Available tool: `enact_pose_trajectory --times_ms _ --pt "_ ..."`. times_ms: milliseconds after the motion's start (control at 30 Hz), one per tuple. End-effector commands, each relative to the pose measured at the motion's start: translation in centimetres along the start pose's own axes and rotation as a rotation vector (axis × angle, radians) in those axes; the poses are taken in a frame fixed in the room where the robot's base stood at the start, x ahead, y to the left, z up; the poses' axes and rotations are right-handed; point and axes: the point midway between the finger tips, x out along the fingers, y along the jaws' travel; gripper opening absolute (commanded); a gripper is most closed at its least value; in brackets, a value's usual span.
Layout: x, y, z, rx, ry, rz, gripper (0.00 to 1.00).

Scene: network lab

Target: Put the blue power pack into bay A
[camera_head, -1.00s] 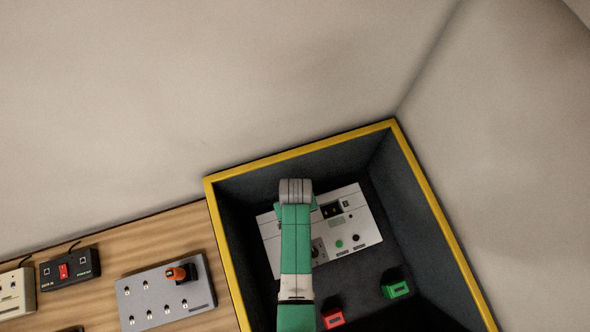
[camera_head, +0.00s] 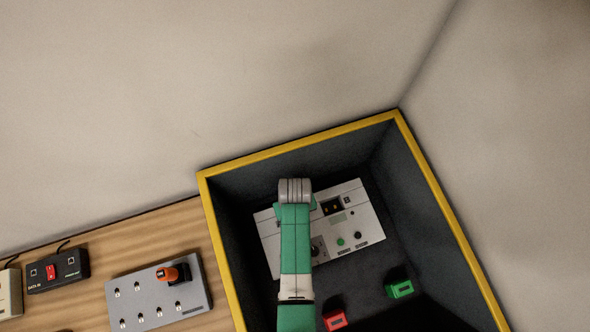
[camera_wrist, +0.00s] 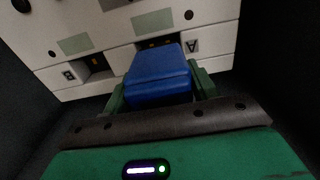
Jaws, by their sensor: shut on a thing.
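The blue power pack (camera_wrist: 158,75) is held between the green fingers of my gripper (camera_wrist: 160,92) in the wrist view. It is right in front of an opening beside the label "A" (camera_wrist: 194,46), which I take as bay A (camera_wrist: 153,43). The pack covers most of that opening; I cannot tell whether its end is inside. Bay B (camera_wrist: 97,63), a dark opening with an orange part inside, is to the left. Both are in the white unit (camera_head: 363,228) lying in the bin. In the head view my arm hides the gripper and pack.
The dark bin has a yellow rim (camera_head: 218,250). A red block (camera_head: 335,320) and a green block (camera_head: 400,288) lie on its floor, in front of the unit. The wooden bench (camera_head: 165,238) to the left holds a grey panel (camera_head: 150,300) and a black switch box (camera_head: 57,271).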

Motion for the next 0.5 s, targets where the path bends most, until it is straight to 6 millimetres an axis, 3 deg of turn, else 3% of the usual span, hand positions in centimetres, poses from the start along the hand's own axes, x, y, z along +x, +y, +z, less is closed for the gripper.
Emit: enact_pose_trajectory --times_ms 500 --pt "3.7 0.0 0.0 0.000 0.000 0.000 0.23"
